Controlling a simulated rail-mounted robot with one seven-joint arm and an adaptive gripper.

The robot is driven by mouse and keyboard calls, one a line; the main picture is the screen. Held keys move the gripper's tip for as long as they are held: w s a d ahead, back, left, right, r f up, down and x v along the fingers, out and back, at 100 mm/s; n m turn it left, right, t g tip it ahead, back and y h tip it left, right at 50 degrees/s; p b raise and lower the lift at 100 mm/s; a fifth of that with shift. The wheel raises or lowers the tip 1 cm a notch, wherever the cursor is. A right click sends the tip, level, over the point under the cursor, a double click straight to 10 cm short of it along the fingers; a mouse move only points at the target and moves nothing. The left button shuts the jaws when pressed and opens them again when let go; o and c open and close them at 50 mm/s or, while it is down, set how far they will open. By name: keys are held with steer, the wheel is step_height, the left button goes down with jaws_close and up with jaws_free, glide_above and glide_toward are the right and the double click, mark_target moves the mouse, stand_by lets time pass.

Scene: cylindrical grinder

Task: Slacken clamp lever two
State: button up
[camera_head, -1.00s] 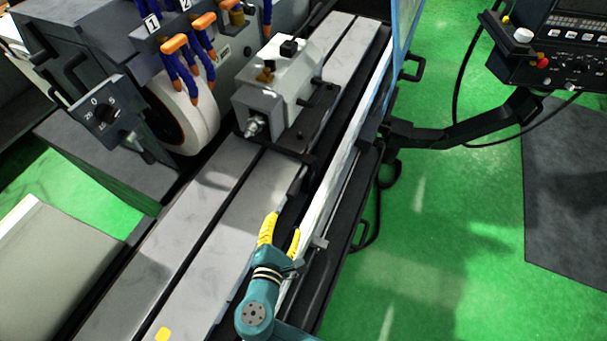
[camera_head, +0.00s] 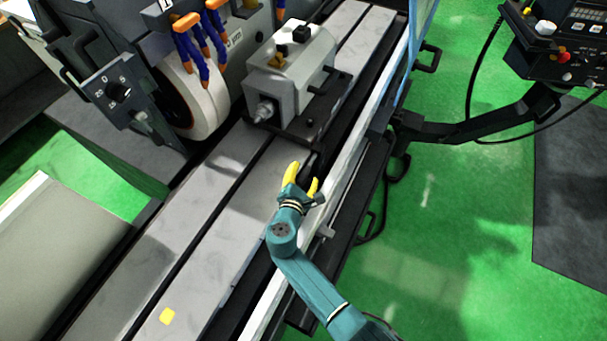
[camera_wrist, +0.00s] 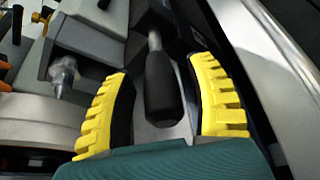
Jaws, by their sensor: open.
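My gripper (camera_head: 304,174) is open, low over the machine table's front edge and just in front of the tailstock (camera_head: 290,72). In the wrist view its yellow fingers (camera_wrist: 162,72) stand on both sides of a lever with a black grip (camera_wrist: 162,92) and a grey shaft. The grip lies between the fingers, with visible gaps at both sides in this view. I cannot read any number on this lever. In the head view it is mostly lost among the dark parts by my fingers.
The grinding wheel (camera_head: 196,100) and orange-and-blue coolant nozzles (camera_head: 190,35) are at the upper left. A control panel (camera_head: 560,50) hangs at the upper right over green floor.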

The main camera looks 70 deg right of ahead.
steer(key=shift+d, duration=0.1)
jaws_close()
stand_by(0.4)
